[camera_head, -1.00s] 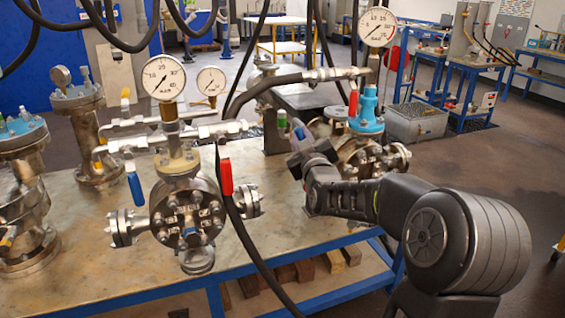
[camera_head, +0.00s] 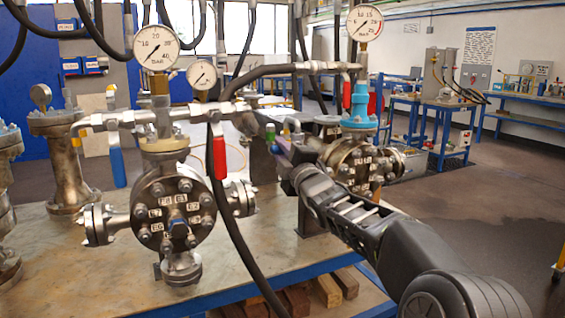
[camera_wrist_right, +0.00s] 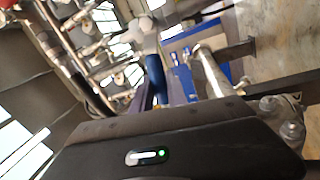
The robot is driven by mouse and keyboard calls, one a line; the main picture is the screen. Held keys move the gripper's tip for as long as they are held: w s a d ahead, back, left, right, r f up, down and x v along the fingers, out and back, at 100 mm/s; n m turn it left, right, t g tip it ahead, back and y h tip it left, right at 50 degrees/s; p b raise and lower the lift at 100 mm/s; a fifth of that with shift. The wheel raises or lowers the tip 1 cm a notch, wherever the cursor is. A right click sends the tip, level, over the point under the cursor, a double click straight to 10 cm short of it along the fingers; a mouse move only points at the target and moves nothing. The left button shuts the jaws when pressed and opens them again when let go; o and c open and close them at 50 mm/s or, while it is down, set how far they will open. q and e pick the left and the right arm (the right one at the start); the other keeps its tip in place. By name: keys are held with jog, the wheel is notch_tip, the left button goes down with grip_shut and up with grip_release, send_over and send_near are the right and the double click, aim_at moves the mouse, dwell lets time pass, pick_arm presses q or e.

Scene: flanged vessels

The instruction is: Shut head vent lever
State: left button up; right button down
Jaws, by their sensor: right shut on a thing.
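My right gripper (camera_head: 276,146) reaches in beside the right flanged vessel (camera_head: 352,162), to its left. Its jaws are small and partly hidden by my wrist. It is shut on what looks like a blue lever (camera_wrist_right: 156,78), which hangs from a pale metal valve (camera_wrist_right: 145,38) in the right wrist view. The dark gripper body covers the lower part of that view and hides the lever's end. I cannot tell which lever is the head vent lever. The left vessel (camera_head: 176,212) carries a red lever (camera_head: 220,158) and another blue lever (camera_head: 117,165). My left gripper is not in view.
Pressure gauges (camera_head: 156,47) and (camera_head: 364,22) stand above the vessels. A black hose (camera_head: 235,225) hangs in front, between the vessels. The workbench (camera_head: 110,265) has free room at its front left. Blue benches (camera_head: 440,120) stand behind on the right.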

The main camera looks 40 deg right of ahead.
jog(key=shift+a+f+n+y+b, duration=0.15)
jog(key=shift+f+n+b, duration=0.25)
jog(key=shift+n+b, duration=0.25)
jog(key=shift+d+f+n+y+b, duration=0.15)
jog(key=shift+f+n+b, duration=0.25)
jog(key=shift+n, duration=0.35)
jog(key=shift+a, duration=0.1)
jog(key=c, duration=1.3)
grip_release()
jog(key=v, duration=0.7)
jog(key=shift+s+a+f, duration=0.1)
jog(key=shift+s+f, duration=0.1)
jog(key=shift+s, duration=0.15)
